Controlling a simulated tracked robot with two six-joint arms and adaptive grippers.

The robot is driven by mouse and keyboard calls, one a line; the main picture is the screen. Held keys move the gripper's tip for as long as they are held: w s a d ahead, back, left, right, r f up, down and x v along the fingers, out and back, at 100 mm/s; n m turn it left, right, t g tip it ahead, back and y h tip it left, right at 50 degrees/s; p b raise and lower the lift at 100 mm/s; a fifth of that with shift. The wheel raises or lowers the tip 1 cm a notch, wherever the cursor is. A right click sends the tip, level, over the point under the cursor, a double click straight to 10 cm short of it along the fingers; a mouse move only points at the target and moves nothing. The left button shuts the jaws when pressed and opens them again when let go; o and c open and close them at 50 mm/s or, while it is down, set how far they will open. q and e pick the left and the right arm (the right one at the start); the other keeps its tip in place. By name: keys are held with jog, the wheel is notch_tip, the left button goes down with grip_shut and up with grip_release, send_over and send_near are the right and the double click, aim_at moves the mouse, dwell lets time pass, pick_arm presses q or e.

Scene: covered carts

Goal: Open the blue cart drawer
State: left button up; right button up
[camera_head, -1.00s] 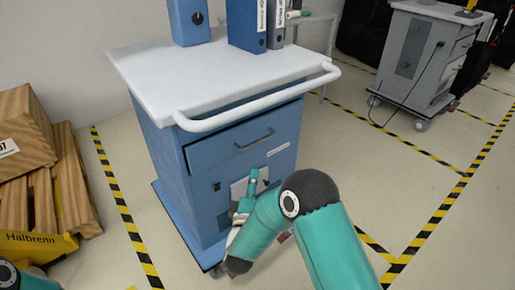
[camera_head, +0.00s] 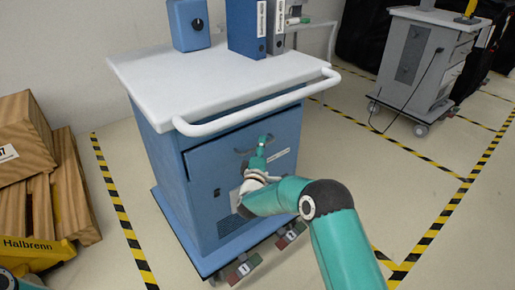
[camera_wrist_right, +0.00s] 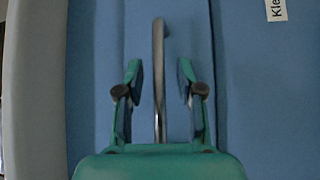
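The blue cart (camera_head: 170,170) stands in the middle of the head view, with a white top and push bar. Its drawer front (camera_head: 285,130) sits under the push bar, with a dark line along its upper edge; it looks shut. The metal drawer handle (camera_head: 240,151) is partly hidden by my right gripper (camera_head: 264,140). In the right wrist view, the handle (camera_wrist_right: 159,60) runs between the two spread fingers of my right gripper (camera_wrist_right: 160,75), with a gap on both sides. My left gripper is not in view; only a bit of my left arm shows at the lower left corner.
The white push bar (camera_head: 250,110) juts out above the drawer. Wooden crates (camera_head: 25,150) are at left, a grey cart (camera_head: 415,60) at the back right.

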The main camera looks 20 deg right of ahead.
grip_shut()
dwell(0.3)
